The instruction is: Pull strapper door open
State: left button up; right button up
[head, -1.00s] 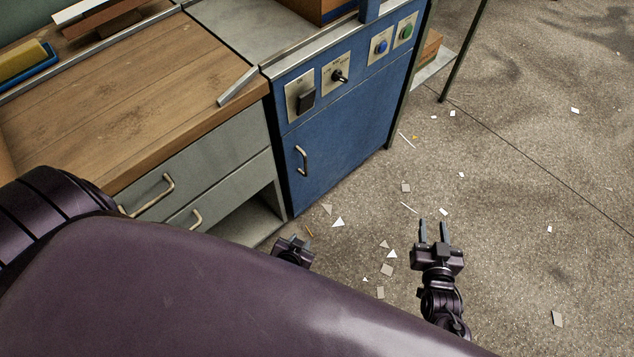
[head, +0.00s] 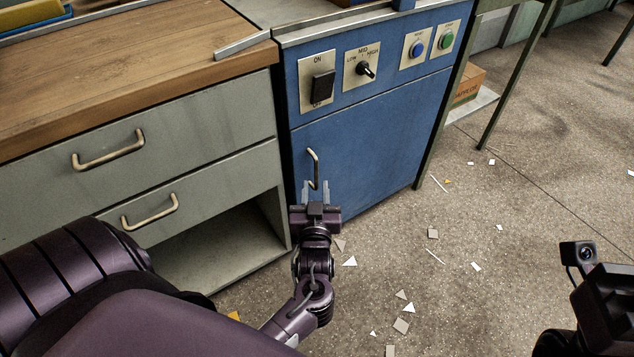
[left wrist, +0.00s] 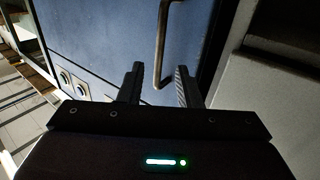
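The blue strapper cabinet's door (head: 375,150) is closed, with a metal bar handle (head: 314,169) upright near its left edge. My left gripper (head: 315,190) is just below and in front of the handle, fingers pointing at it. In the left wrist view the left gripper (left wrist: 160,85) is open, its two fingers apart, and the lower end of the handle (left wrist: 162,50) shows between the fingertips. I cannot tell whether the fingers touch it. My right gripper (head: 600,300) is partly in view at the lower right, away from the cabinet; its fingers are not visible.
A grey drawer unit (head: 210,180) with two handles and a wooden top stands left of the cabinet. Switches and buttons (head: 365,68) are above the door. A green table leg (head: 515,80) and a box (head: 468,82) are to the right. Paper scraps litter the open floor.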

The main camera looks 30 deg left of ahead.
aim_at(316, 174)
pick_arm(q)
jog(key=shift+b+x, duration=0.5)
jog(key=shift+x, duration=1.65)
grip_shut()
